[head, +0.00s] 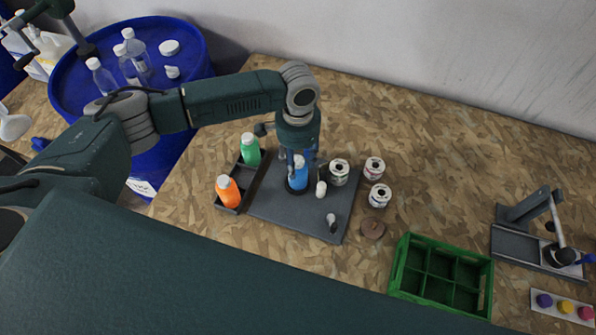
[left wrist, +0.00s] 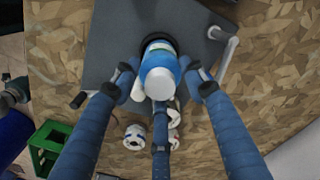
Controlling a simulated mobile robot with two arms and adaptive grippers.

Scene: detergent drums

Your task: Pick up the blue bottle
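The blue bottle (head: 298,175) with a white cap stands upright on a dark round spot of the grey board (head: 275,208). My left gripper (head: 299,158) is above it, pointing down, with its fingers around the bottle's upper part. In the left wrist view the bottle (left wrist: 160,72) is between the spread fingers of my left gripper (left wrist: 161,80). The fingers look open, with small gaps at the sides; contact on the far side is hard to judge. My right gripper is not in view.
A green bottle (head: 250,150) and an orange bottle (head: 228,191) stand in a dark tray left of the board. Several white cans (head: 374,168) stand to the right. A green crate (head: 400,262) is in front right. A blue drum (head: 190,50) stands behind left.

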